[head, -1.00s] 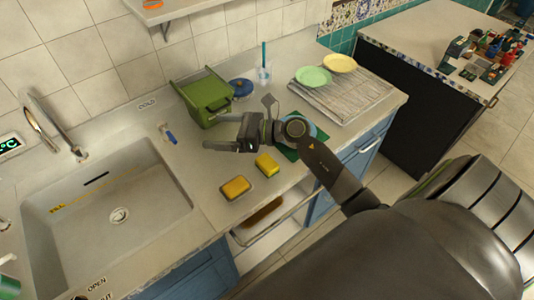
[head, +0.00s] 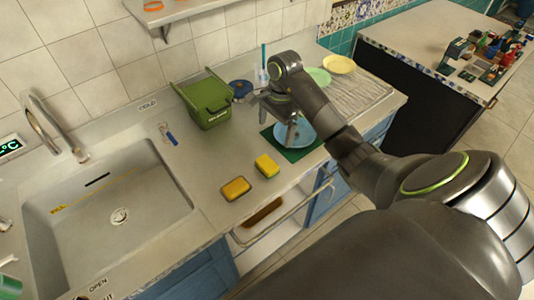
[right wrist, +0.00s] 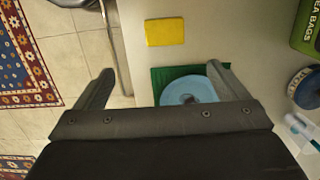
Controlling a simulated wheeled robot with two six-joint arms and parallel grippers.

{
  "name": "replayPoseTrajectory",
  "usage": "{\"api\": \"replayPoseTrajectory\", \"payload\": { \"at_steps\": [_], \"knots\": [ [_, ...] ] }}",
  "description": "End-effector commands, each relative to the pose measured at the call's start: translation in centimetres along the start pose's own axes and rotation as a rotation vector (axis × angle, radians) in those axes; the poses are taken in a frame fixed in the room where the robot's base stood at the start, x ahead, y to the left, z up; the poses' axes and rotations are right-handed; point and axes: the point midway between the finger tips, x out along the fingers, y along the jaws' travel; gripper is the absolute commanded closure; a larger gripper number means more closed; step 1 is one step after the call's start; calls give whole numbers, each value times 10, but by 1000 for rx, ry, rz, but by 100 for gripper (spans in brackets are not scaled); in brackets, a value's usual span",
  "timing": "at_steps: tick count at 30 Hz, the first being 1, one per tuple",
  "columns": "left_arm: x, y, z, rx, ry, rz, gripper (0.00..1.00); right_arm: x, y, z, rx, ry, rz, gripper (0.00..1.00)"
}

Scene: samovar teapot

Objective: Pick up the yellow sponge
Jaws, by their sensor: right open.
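A yellow sponge (head: 266,166) lies on the counter beside the green mat. A second, more orange-yellow sponge (head: 235,188) lies nearer the sink. In the right wrist view a flat yellow sponge (right wrist: 164,32) lies ahead of the fingertips, near the counter edge. My right gripper (head: 267,116) is open and empty above the counter, over the far side of the green mat. It also shows in the right wrist view (right wrist: 160,72), apart from the sponge, with its fingers spread. My left gripper is not in view.
A light-blue plate (head: 295,134) sits on the green mat (head: 301,153). A green bin (head: 206,100) stands behind, left of the right gripper. The sink (head: 110,215) is at left. An open drawer (head: 277,218) juts below the counter edge. Plates lie on the drying rack (head: 362,93).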

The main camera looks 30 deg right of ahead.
Motion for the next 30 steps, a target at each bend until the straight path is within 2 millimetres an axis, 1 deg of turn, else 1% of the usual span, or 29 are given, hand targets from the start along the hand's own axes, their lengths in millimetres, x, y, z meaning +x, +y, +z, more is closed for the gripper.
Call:
{"api": "replayPoseTrajectory", "payload": {
  "at_steps": [1, 3, 24, 27, 30],
  "knots": [
    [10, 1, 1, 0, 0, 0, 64, 11, 0, 0, 0, -1, 0, 6],
    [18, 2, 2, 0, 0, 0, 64, 20, 0, 0, 0, -1, -1, 6],
    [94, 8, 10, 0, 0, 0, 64, 103, -1, 1, 1, -3, -2, 6],
    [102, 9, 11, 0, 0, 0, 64, 111, -1, 1, 1, -3, -2, 6],
    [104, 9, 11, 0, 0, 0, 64, 114, -1, 1, 1, -2, -3, 6]
  ]
}}
